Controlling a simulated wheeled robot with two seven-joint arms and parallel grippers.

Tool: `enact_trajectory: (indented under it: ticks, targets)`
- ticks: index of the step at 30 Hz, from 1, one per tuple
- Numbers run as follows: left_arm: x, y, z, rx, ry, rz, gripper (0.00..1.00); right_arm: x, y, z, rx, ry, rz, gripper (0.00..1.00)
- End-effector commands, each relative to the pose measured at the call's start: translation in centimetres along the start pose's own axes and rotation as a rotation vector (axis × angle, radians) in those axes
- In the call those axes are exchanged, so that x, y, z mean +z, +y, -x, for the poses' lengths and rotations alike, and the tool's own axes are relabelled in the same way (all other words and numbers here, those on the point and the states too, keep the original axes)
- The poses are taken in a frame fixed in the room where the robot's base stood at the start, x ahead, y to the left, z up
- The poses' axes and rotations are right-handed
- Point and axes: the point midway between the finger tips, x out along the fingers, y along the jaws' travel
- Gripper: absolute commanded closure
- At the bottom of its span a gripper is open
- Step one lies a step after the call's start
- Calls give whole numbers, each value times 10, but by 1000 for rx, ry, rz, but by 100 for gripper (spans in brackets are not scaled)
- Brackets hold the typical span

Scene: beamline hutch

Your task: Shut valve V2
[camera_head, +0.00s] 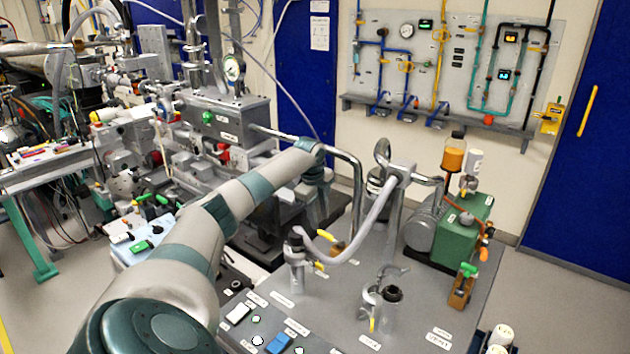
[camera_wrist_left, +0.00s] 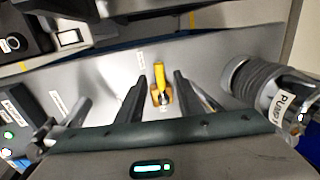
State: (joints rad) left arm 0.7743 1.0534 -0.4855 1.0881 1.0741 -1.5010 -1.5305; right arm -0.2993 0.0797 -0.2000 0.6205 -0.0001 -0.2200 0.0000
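A small valve with a yellow lever (camera_wrist_left: 161,98) on a brass-coloured body stands on the grey plate, seen between my left fingers in the left wrist view. It is probably the yellow-levered valve (camera_head: 336,241) behind the curved hose in the head view. Its label is too small to read, so I cannot confirm that it is V2. My left gripper (camera_wrist_left: 160,76) is open and empty, with a finger on each side of the lever in the picture; I cannot tell how far above it they are. In the head view the gripper is mostly hidden beyond my wrist. My right gripper is not in view.
A ribbed pump-labelled part (camera_wrist_left: 254,84) stands right of the fingers. A curved grey hose (camera_head: 370,218) arches over the bench plate (camera_head: 330,305). Another yellow lever (camera_head: 372,325), a green-handled valve (camera_head: 468,270) and a green pump (camera_head: 462,240) stand to the right.

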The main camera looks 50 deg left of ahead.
Motion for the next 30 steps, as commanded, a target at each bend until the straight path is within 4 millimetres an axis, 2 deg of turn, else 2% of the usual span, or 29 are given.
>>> enact_trajectory:
  ticks: [12,16,22,30]
  targets:
    - [0,-1,84,-5,1,-2,67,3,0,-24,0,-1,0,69]
    - [0,-1,104,-4,1,0,67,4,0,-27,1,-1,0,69]
    - [-1,-1,122,-2,2,-1,67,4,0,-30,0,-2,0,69]
    - [-1,-1,126,-1,1,-1,67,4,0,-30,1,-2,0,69]
